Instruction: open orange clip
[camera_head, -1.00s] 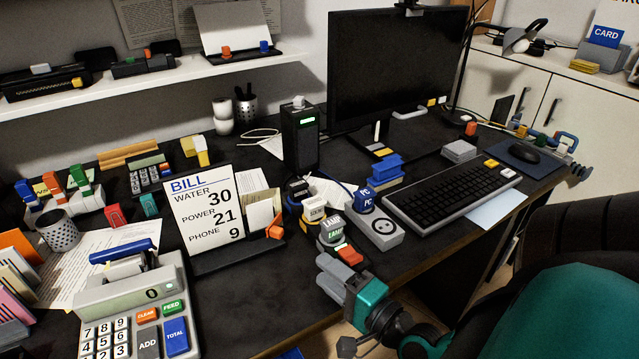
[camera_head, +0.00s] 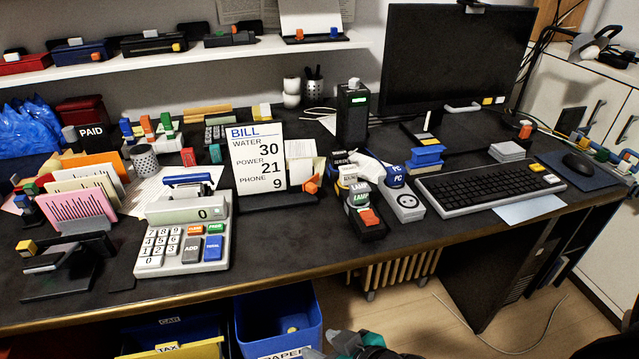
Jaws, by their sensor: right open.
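A small orange block-like piece (camera_head: 311,187), which looks like the orange clip, sits at the lower right of the BILL board (camera_head: 262,160), beside upright papers (camera_head: 300,165). I cannot tell from here whether it is open or closed. My right gripper (camera_head: 325,347) is at the bottom edge, grey and teal, in front of and below the desk edge. It is open, apart from the clip, and partly cut off by the frame. My left gripper is not in view.
A calculator (camera_head: 186,235) stands left of the board. A power strip with labelled plugs (camera_head: 362,212) and a keyboard (camera_head: 488,188) lie to the right. A blue bin (camera_head: 280,318) is under the desk. The desk front below the board is clear.

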